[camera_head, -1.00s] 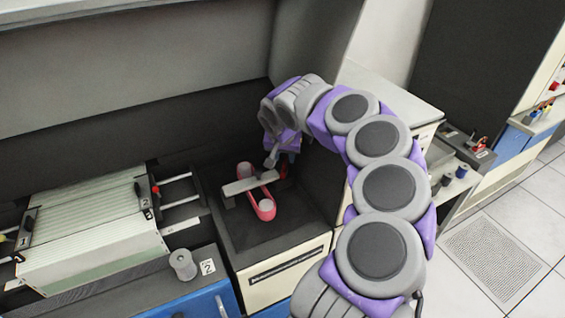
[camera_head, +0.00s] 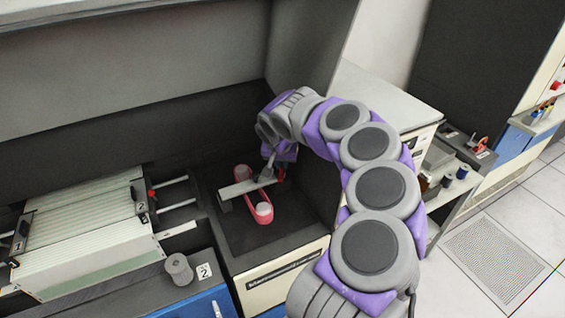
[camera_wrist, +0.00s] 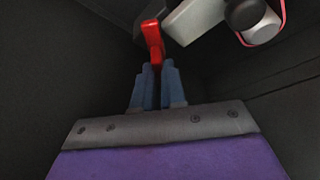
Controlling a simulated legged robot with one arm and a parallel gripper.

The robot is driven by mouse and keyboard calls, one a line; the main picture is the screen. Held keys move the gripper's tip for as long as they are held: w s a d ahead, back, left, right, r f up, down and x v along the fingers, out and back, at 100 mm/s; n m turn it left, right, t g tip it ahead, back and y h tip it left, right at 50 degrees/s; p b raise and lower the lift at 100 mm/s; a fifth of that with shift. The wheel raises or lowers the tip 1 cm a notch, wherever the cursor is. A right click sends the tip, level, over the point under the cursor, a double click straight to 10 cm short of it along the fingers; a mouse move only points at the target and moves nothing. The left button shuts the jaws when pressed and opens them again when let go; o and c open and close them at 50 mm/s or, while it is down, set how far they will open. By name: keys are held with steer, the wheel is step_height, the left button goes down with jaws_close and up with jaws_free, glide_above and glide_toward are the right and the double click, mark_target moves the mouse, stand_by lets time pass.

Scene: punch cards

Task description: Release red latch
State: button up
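The red latch (camera_wrist: 153,42) stands upright in the wrist view, just beyond my fingers. In the head view a small part of it (camera_head: 281,174) shows at the right end of a pale bar (camera_head: 240,188). My gripper (camera_wrist: 157,75) points at the latch. Its two blue-grey fingers are close together, and the latch's lower end sits in the narrow gap between their tips. In the head view my wrist hides much of the gripper and latch.
The bar crosses a pink-red loop around two pale rollers (camera_head: 264,209) on a dark recessed deck (camera_head: 250,237). A dark wall stands behind.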

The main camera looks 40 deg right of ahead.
steer(key=shift+s+a, duration=0.1)
steer(key=shift+a, duration=0.1)
jaws_close()
steer(key=shift+d, duration=0.1)
steer(key=shift+s+d+r+n, duration=0.1)
steer(key=shift+n, duration=0.6)
steer(key=shift+n+t+y+p, duration=0.3)
steer(key=shift+n+t+y, duration=0.1)
steer(key=shift+n, duration=0.4)
steer(key=o, duration=0.6)
jaws_free()
steer(key=shift+o, duration=0.3)
